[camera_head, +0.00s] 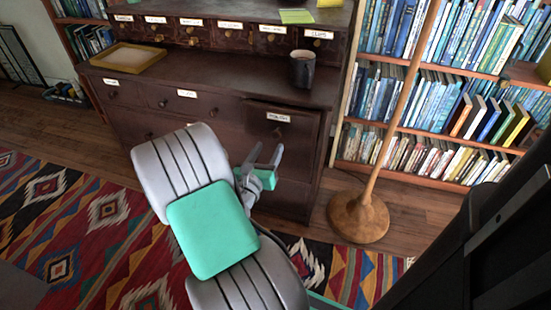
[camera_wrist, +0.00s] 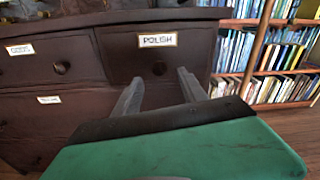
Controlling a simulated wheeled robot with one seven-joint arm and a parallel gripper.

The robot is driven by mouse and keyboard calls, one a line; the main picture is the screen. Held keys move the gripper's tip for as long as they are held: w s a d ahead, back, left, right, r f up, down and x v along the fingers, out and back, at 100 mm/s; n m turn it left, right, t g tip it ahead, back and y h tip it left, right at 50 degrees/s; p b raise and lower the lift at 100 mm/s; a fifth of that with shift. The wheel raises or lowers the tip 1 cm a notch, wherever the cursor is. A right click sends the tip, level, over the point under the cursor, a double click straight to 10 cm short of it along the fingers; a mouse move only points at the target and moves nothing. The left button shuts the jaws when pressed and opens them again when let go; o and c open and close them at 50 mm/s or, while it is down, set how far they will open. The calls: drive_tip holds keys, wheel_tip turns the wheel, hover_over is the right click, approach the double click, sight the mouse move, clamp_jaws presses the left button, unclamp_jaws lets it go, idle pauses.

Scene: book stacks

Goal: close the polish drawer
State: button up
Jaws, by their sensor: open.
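The polish drawer (camera_head: 296,131) is the upper right drawer of the dark wooden cabinet's lower part. In the head view its front stands out a little past the drawers beside it, so it looks partly open. The wrist view shows its face (camera_wrist: 193,55) with a POLISH label and a round knob (camera_wrist: 159,68). My gripper (camera_head: 267,150) is open and empty in front of and below the drawer front. In the wrist view its fingers (camera_wrist: 160,78) point at the face, one on either side of the knob. I cannot tell whether they touch the drawer.
A dark mug (camera_head: 302,70) stands on the cabinet top above the drawer, and a wooden tray (camera_head: 128,58) lies at the left. A wooden lamp stand (camera_head: 358,217) stands on the floor right of the cabinet, before bookshelves (camera_head: 430,105). A patterned rug (camera_head: 80,235) covers the floor in front.

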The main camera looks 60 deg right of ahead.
sight(275, 135)
drive_tip(key=shift+n+t, duration=0.3)
drive_tip(key=shift+n, duration=0.6)
drive_tip(key=d, duration=0.5)
drive_tip(key=w+d, duration=0.1)
drive_tip(key=d, duration=0.1)
drive_tip(key=shift+w+d, duration=0.1)
drive_tip(key=shift+d, duration=0.3)
clamp_jaws()
